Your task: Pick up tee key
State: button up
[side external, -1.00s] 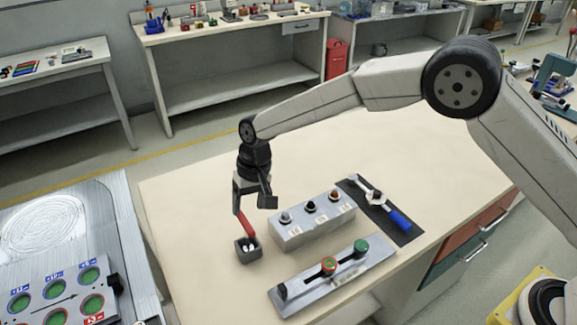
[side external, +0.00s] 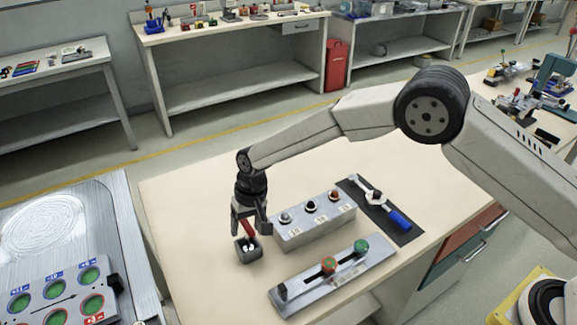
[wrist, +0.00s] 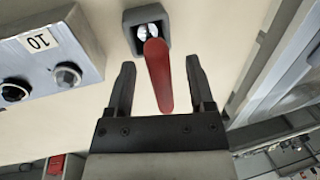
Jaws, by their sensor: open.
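The tee key appears to be the red-handled tool (side external: 249,229). It stands tilted in a small dark grey square holder (side external: 246,251), where bright metal shows at the opening. In the wrist view the red handle (wrist: 158,80) runs up toward the camera, between the fingers. My gripper (side external: 250,222) is over the holder, its fingers down on either side of the handle. In the wrist view my gripper (wrist: 160,64) is open, with a gap between the handle and each finger. The handle's upper end is partly hidden in the side view.
A grey block with several knobs (side external: 310,228) stands right of the holder. A metal slide plate with red and green knobs (side external: 300,290) lies in front. A blue-handled tool (side external: 397,219) lies on a dark mat behind. The bench's left part is clear.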

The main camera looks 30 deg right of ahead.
jog(key=shift+c, duration=0.2)
dwell(0.3)
grip_shut()
jog(key=shift+r, duration=0.1)
jog(key=shift+r, duration=0.55)
notch_tip(320, 180, up, 2)
jog(key=shift+r, duration=0.1)
jog(key=s+d+r, duration=0.6)
jog(key=s+r, duration=0.3)
jog(key=s, duration=0.3)
jog(key=shift+s+r, duration=0.25)
jog(key=shift+s, duration=0.05)
